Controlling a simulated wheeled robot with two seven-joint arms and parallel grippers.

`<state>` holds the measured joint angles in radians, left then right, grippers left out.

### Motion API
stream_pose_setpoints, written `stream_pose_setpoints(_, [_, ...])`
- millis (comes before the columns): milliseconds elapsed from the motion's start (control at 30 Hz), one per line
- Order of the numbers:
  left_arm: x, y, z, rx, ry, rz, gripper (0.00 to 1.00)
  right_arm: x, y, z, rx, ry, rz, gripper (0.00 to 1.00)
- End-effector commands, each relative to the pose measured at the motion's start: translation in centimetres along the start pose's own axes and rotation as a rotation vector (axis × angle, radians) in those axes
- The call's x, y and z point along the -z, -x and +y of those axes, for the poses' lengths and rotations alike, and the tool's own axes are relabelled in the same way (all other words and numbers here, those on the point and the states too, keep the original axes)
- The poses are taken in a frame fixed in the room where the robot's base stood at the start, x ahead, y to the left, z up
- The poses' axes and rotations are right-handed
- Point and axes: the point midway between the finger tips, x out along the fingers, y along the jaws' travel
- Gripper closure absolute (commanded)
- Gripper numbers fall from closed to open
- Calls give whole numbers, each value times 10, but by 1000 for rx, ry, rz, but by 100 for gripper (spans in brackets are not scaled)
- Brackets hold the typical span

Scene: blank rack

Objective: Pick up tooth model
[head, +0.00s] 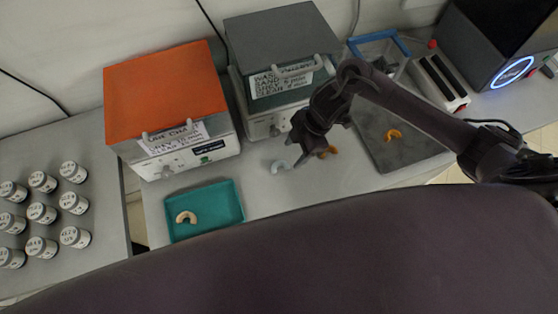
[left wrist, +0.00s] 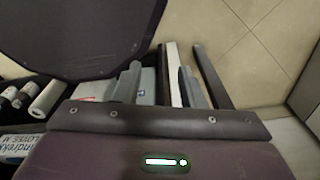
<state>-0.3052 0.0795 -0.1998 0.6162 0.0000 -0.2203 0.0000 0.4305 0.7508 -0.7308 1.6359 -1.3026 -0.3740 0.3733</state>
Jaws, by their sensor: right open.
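Several arch-shaped tooth models show in the head view. A beige one (head: 186,217) lies in the teal tray (head: 225,212). A pale blue-white one (head: 280,166) lies on the bench just left of my right gripper (head: 308,152). An orange-brown one (head: 328,152) is right beside that gripper, partly hidden by it. Another orange one (head: 393,134) lies on a dark grey mat (head: 415,150). My right gripper is open, low over the bench, with no model visibly held. My left gripper (left wrist: 160,82) shows only in the left wrist view, its fingers apart and empty.
An orange-topped machine (head: 165,90) and a grey-topped machine (head: 282,45) stand behind. Several white-capped jars (head: 42,213) fill the left table. A blue-rimmed clear bin (head: 380,48) and a black device (head: 505,45) are at the back right.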

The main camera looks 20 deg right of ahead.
Motion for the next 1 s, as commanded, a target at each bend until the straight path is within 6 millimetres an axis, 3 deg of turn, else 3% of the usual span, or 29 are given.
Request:
stream_pose_setpoints(133, [-10,11,2,-2,0,-17,64,5,-20,-4,4,-2,2,44])
stream_pose_setpoints(300, [-3,12,1,-1,0,-6,64,4,-43,-4,1,-2,1,44])
stream_pose_setpoints(500, [18,12,-2,3,0,24,64,3,-47,-3,-1,1,0,44])
stream_pose_setpoints(600, [19,12,-2,3,0,26,64,3,-47,-3,-1,1,0,45])
stream_pose_setpoints(933, [7,12,-1,1,0,9,64,3,-47,-3,-1,1,0,88])
stream_pose_setpoints(1000, [6,12,-1,1,0,8,64,3,-47,-3,-1,1,0,91])
